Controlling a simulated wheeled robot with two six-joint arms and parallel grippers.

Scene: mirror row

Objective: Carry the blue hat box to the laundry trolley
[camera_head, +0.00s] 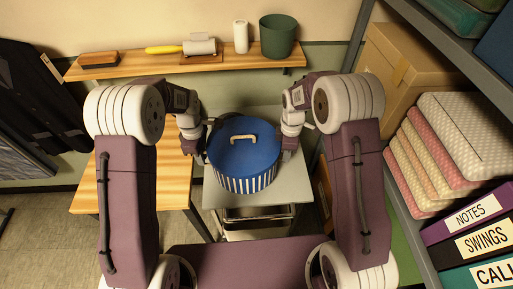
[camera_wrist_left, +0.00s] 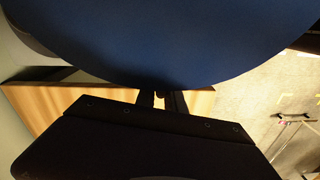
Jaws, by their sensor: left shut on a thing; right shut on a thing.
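The blue hat box (camera_head: 245,157) has a plain blue lid with a pale handle and a blue-and-white striped side. It is upright between my two grippers in the head view, and its blue surface (camera_wrist_left: 175,40) fills the top of the left wrist view. My left gripper (camera_head: 205,150) is shut on its left side, and my right gripper (camera_head: 287,150) is shut on its right side. The grey-topped trolley (camera_head: 235,219) with a lower shelf is beneath the box. I cannot tell whether the box touches that top, or whether this is the laundry trolley.
A wooden table (camera_head: 172,185) stands left of the grey top. A wall shelf (camera_head: 130,70) behind holds a brush, a lint roller and a green pot (camera_head: 278,36). At right, a rack holds folded textiles (camera_head: 455,140), a cardboard box (camera_head: 402,70) and binders (camera_head: 480,243). Dark clothes (camera_head: 35,90) hang at left.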

